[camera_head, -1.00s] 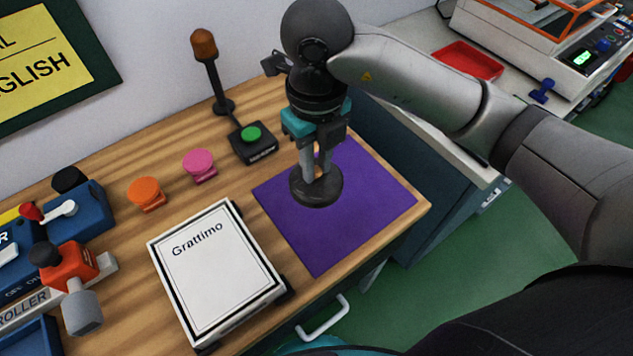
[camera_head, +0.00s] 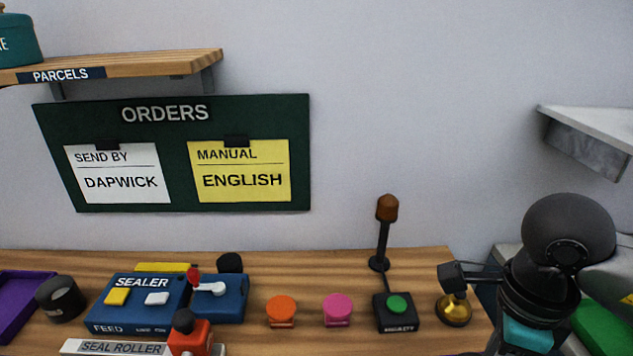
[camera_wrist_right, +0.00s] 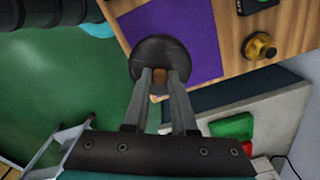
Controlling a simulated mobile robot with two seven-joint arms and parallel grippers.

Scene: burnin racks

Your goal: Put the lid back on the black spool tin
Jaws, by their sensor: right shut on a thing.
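My right gripper (camera_wrist_right: 158,76) is shut on the brown knob of a round black lid (camera_wrist_right: 150,52), seen in the right wrist view. The lid appears over the purple mat (camera_wrist_right: 196,42) near the bench edge; its height above the mat is hard to tell. In the head view my right wrist stands at the lower right, with the fingers and lid below the frame. A short black round tin (camera_head: 60,298) stands at the far left of the bench, beside a purple tray; I cannot read a label on it. My left gripper is not in view.
A blue sealer (camera_head: 135,305), an orange button (camera_head: 281,310), a pink button (camera_head: 338,309) and a green-button box (camera_head: 397,312) with a lamp post line the bench. A brass-coloured knobbed object (camera_head: 454,309) sits at the right end. A shelf (camera_head: 150,65) hangs upper left.

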